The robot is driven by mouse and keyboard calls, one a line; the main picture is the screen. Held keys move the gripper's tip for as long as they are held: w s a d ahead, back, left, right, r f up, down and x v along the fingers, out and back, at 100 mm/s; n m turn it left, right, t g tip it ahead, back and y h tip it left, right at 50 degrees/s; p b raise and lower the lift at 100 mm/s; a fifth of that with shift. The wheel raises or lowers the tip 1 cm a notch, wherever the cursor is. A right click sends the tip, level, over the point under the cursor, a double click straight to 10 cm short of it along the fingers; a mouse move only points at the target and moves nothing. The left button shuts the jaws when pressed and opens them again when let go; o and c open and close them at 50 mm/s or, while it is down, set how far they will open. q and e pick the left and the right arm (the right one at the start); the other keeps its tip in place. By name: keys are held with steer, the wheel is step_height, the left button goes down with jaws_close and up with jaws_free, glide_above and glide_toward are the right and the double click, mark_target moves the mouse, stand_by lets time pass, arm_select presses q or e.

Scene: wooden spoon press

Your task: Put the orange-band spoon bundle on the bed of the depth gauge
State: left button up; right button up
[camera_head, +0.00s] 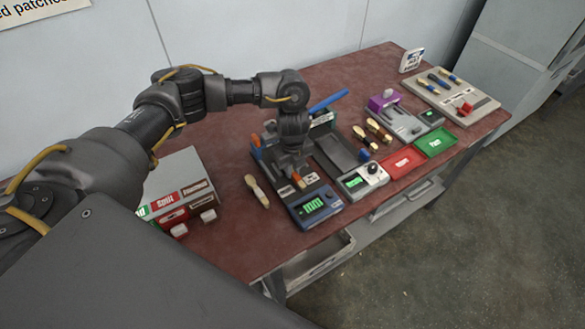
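My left gripper (291,168) points down over a blue instrument (281,190) with a green-lit display. A small orange piece (298,181) shows right by the fingertips; it may be the band of the orange-band spoon bundle, but the gripper covers most of it. I cannot see whether the fingers are closed on it. Which instrument is the depth gauge is not readable. Another instrument (364,182), with a knob and a green display, stands just right of the blue one. A purple and grey device (385,101) stands farther back. My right gripper is out of view.
A pale wooden spoon bundle (257,191) lies on the red-brown table left of the blue instrument. More bundles (378,130) lie right of centre. A red tray (402,162) and a green tray (435,142) lie near the front edge. A grey box (180,190) stands at left.

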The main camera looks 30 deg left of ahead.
mark_target(293, 171)
arm_select(q)
steer(key=o, duration=0.4)
step_height(293, 171, up, 12)
steer(key=shift+r, duration=0.2)
steer(key=shift+d+f, duration=0.1)
stand_by(0.7)
